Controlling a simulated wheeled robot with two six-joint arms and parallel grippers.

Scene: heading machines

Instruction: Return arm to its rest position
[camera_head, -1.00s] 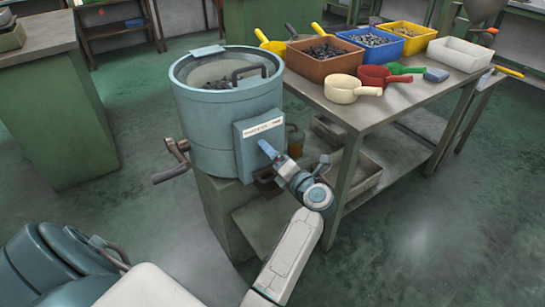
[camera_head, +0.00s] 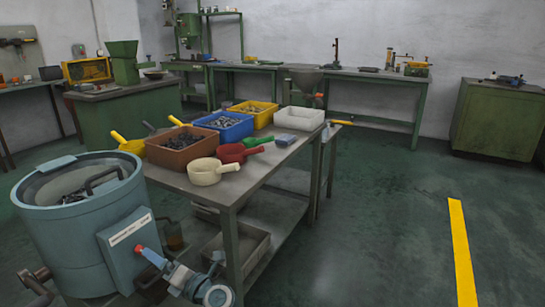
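My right gripper (camera_head: 153,259) is at the lower left, beside the control box (camera_head: 125,262) of a round blue-grey machine (camera_head: 75,225). Its wrist and part of the arm (camera_head: 200,287) show at the bottom edge. The fingertips are close to a red button (camera_head: 138,249) on the box; I cannot tell whether they touch it. The fingers are too small to tell if they are open or shut, and I see nothing held. The rest of the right arm is below the picture. My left gripper is not in view.
A metal table (camera_head: 255,183) stands just right of the machine and arm. It bears brown (camera_head: 185,152), blue (camera_head: 223,129) and yellow (camera_head: 253,112) bins, scoops and a white tray (camera_head: 299,120). Open floor with a yellow stripe (camera_head: 461,250) lies to the right.

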